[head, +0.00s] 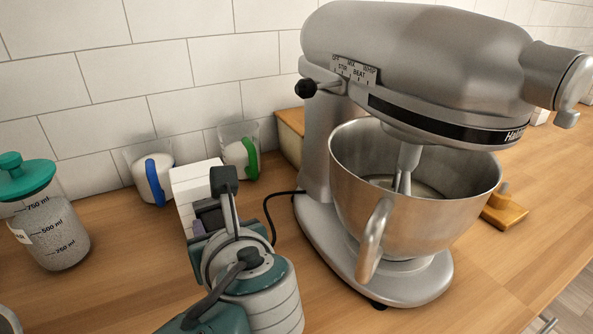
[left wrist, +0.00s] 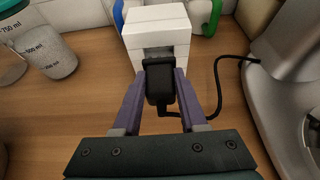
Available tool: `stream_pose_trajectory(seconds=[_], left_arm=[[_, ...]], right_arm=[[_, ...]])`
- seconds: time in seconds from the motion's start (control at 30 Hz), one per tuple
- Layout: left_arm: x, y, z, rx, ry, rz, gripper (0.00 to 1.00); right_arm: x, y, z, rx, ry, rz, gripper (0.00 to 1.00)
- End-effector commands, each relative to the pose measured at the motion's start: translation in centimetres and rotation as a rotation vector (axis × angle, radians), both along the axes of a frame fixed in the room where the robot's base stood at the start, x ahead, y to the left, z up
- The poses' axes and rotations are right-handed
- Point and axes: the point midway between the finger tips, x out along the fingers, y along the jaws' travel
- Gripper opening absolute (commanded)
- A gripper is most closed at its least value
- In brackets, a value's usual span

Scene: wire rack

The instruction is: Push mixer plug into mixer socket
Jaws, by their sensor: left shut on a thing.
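The black mixer plug (left wrist: 159,82) is between the purple fingers of my left gripper (left wrist: 162,78), which is shut on it. The mixer socket is a white block (left wrist: 156,25) with a grey lower front, directly beyond the plug. It also shows in the head view (head: 187,186), partly hidden by my left arm. The plug lines up roughly with the middle of the block's front; I cannot tell whether they touch. A black cord (left wrist: 219,82) runs from the plug to the silver stand mixer (head: 420,75) on the right. My right gripper is not in view.
Two glass mugs, one with a blue handle (head: 154,182) and one with a green handle (head: 250,152), stand behind the block by the tiled wall. A teal-lidded jar (head: 55,240) stands at the left. Wooden counter between the jar and the block is clear.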

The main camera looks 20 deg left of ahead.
Motion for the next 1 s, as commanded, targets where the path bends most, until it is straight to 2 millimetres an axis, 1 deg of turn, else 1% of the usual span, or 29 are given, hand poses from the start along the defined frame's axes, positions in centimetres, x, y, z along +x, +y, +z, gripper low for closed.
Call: stream_pose_trajectory(seconds=[0.2, 0.57, 1.0], left_arm=[[0.0, 0.05, 0.07, 0.001, 0.0, 0.0, 0.0], [0.03, 0.08, -0.01, 0.001, -0.001, 0.0, 0.0], [0.56, 0.7, -0.03, 0.001, 0.0, 0.0, 0.0]], right_arm=[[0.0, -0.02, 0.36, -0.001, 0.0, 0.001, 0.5], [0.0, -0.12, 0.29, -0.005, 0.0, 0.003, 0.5], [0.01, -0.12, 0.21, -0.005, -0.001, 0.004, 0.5]])
